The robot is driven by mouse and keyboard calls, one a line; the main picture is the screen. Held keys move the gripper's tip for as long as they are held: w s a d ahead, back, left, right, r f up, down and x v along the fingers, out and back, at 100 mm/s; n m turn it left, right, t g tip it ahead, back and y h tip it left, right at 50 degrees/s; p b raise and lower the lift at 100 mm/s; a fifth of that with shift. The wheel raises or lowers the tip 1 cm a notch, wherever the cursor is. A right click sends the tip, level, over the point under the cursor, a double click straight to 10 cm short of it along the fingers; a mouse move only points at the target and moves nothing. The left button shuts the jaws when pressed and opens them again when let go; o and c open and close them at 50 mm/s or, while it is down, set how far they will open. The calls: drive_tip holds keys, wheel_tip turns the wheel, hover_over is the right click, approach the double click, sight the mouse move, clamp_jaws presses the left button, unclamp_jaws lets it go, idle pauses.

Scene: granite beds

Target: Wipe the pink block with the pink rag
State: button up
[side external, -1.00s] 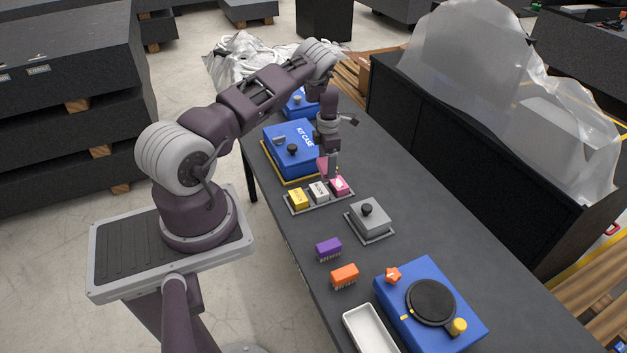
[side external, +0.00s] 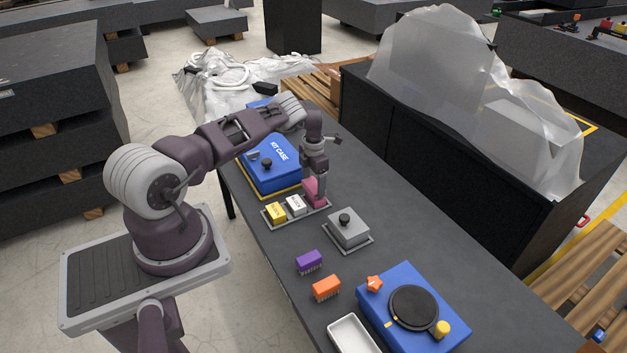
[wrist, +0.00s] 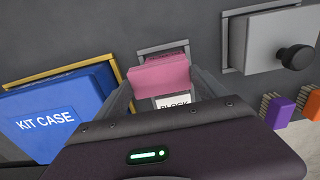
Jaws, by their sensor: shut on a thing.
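My gripper (side external: 318,190) is shut on the pink rag (side external: 313,194), low over the right end of a small grey tray (side external: 298,214). In the wrist view the rag (wrist: 160,73) spans the space between the two fingers. The pink block is hidden behind or under the rag, so I cannot tell it apart; whether the two touch is not clear. A yellow block (side external: 275,212) and a white block (side external: 296,205) sit in the tray to the left. The white block (wrist: 172,103) shows partly in the wrist view, with the word BLOCK on it.
A blue kit case (side external: 275,170) stands behind the tray. A grey lidded box (side external: 347,229) is close on the right. Purple (side external: 309,261) and orange (side external: 326,287) brushes, a blue turntable unit (side external: 440,347) and a white tray (side external: 352,335) lie nearer. The table's right side is clear.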

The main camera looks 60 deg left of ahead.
drive_tip(key=shift+f, duration=0.55)
drive_tip(key=shift+d, duration=1.2)
drive_tip(key=shift+a, duration=0.1)
drive_tip(key=shift+a+f, duration=0.15)
drive_tip(key=shift+a, duration=0.95)
drive_tip(key=shift+s, duration=0.1)
drive_tip(key=shift+d, duration=1.3)
